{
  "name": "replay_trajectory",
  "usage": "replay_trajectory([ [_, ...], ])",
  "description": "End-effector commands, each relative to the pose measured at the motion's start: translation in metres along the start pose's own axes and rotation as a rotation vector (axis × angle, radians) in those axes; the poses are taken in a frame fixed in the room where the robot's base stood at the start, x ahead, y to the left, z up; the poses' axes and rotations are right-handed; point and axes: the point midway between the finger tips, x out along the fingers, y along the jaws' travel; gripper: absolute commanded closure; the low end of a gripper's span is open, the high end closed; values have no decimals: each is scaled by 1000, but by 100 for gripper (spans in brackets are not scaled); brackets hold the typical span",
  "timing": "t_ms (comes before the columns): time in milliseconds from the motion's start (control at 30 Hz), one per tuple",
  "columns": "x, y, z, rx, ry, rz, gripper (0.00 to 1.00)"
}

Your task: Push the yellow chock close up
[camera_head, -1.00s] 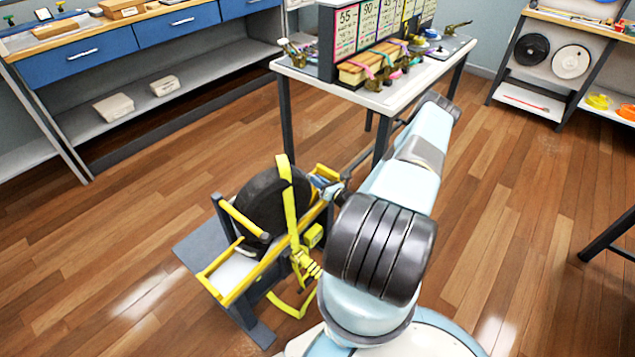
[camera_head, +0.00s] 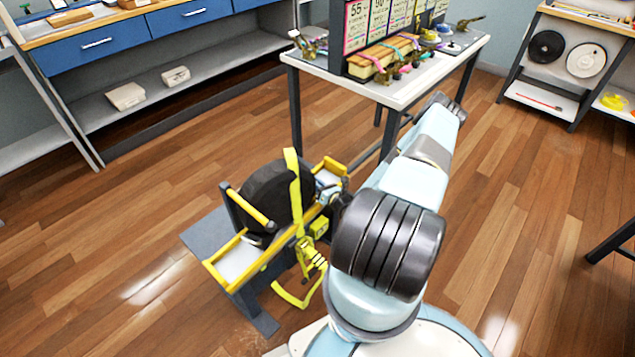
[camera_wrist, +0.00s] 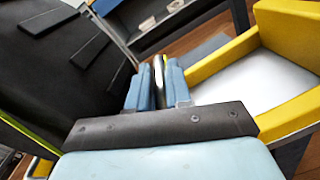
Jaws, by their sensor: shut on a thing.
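A black wheel (camera_head: 268,198) stands upright on a low grey stand, with a yellow strap (camera_head: 296,200) over it. A yellow bar (camera_head: 249,207) lies across the stand at the wheel's left side; I cannot tell whether it is the chock. My gripper (camera_head: 328,195) is low at the wheel's right side, partly hidden by my arm. In the wrist view its blue fingers (camera_wrist: 155,88) are shut on a thin pale piece (camera_wrist: 158,72); I cannot tell what it belongs to. The dark tyre (camera_wrist: 60,60) is left of the fingers, and a yellow-edged white bed (camera_wrist: 262,88) is right.
A yellow ratchet (camera_head: 310,255) and loose strap end hang at the stand's near side. A white table (camera_head: 400,90) with a board and small items stands behind. A drawer bench (camera_head: 120,45) is at upper left. Open wooden floor (camera_head: 130,240) lies left and right.

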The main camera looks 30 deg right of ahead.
Motion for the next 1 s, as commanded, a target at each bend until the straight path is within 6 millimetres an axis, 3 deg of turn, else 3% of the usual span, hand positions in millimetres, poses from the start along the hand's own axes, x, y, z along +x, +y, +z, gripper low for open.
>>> replay_trajectory([
  [400,0,8,-4,5,5,7,100],
  [433,0,8,-4,5,5,7,79],
  [700,0,9,-5,7,8,10,54],
  [1000,0,12,-7,10,12,13,54],
])
